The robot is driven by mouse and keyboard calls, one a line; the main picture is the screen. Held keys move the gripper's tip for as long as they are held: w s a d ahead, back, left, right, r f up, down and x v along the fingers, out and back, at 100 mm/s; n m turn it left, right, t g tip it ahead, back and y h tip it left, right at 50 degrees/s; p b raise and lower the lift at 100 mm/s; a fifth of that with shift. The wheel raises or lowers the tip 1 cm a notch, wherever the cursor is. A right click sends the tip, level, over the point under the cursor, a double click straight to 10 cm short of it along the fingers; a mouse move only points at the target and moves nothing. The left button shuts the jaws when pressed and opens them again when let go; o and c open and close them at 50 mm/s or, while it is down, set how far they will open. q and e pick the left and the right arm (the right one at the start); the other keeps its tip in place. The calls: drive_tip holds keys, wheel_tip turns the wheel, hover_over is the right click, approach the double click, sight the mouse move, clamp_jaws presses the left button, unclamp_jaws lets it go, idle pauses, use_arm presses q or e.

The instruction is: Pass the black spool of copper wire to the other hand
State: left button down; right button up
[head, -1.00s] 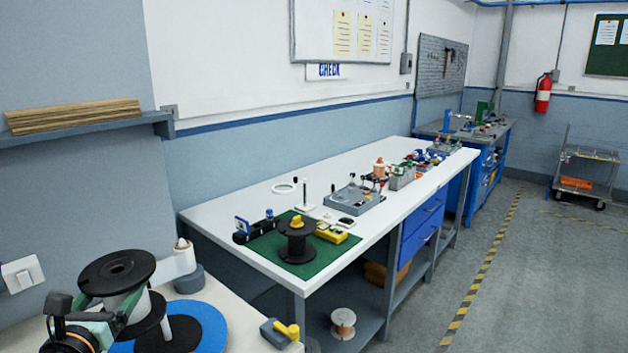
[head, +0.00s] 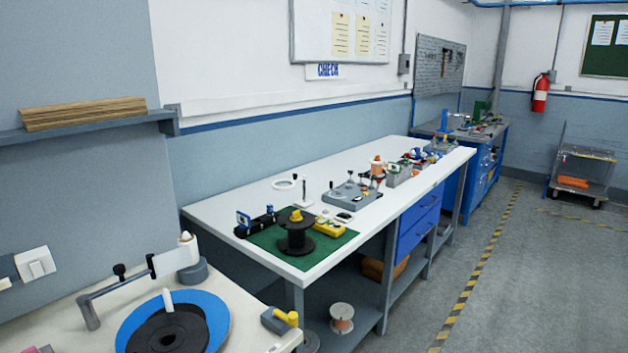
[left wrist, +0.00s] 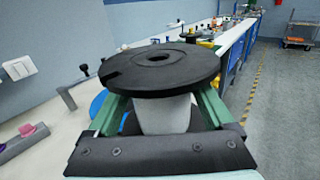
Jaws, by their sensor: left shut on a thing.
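My left gripper (left wrist: 163,122) has green fingers, one on each side of the pale grey middle of a black-flanged spool (left wrist: 160,72), and is shut on it. The spool's wide black top flange faces up in the left wrist view and hides the fingertips and part of the bench. No copper colour shows on it. Neither the held spool nor my left gripper is in the head view now. My right gripper is not in view. Another black spool (head: 296,240) stands on the green mat (head: 335,243) of the long table, with a yellow piece on top.
A copper-coloured spool (head: 341,318) sits on the lower shelf.

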use_arm(q)
drive_tip(key=s+d, duration=0.3)
drive_tip(key=s, duration=0.1)
drive_tip(key=shift+s+d, duration=0.35)
drive_tip(key=shift+s, duration=0.05)
